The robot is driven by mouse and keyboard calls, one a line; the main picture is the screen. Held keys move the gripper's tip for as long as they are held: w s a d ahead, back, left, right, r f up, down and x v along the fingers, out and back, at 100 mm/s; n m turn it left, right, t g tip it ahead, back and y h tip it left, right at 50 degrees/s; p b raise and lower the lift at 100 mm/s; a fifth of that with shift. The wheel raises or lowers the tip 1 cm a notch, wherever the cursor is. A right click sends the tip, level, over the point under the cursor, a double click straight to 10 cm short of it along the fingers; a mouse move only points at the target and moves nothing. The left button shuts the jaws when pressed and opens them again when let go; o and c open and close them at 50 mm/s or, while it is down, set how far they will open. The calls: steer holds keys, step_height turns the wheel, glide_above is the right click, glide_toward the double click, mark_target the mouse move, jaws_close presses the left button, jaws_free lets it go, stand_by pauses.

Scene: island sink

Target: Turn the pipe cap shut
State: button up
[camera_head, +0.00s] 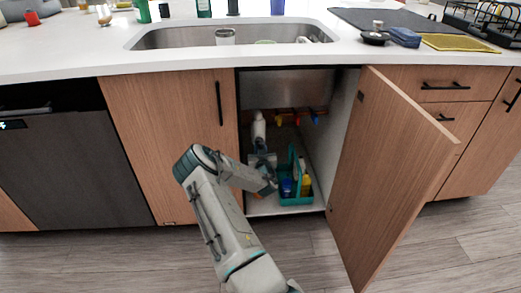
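My arm reaches through the open doorway of the cabinet under the sink. My gripper (262,158) is inside on the left, low in the dark space and partly hidden by my own wrist. Its fingers are too small to tell whether they are open or shut. A white upright piece (259,128), a pipe or a bottle, stands just above and behind it. I cannot tell whether the two touch. Small yellow (278,119), red (297,118) and blue (315,117) parts sit at the back under the basin. I cannot clearly pick out the pipe cap.
A teal caddy (308,189) with bottles stands on the cabinet floor, right of my gripper. The right cabinet door (385,170) is swung open toward the room; the left door (175,145) is shut. The sink (190,38) is above.

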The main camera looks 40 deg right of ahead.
jaws_close()
steer(key=shift+m, duration=0.3)
steer(key=shift+s+d+f+m+b, duration=0.15)
steer(key=shift+m+b, duration=1.9)
steer(key=shift+m, duration=2.25)
steer(key=shift+f+m+b, duration=0.1)
steer(key=shift+m+b, duration=1.95)
steer(key=shift+m, duration=2.25)
steer(key=shift+o, duration=2)
jaws_free()
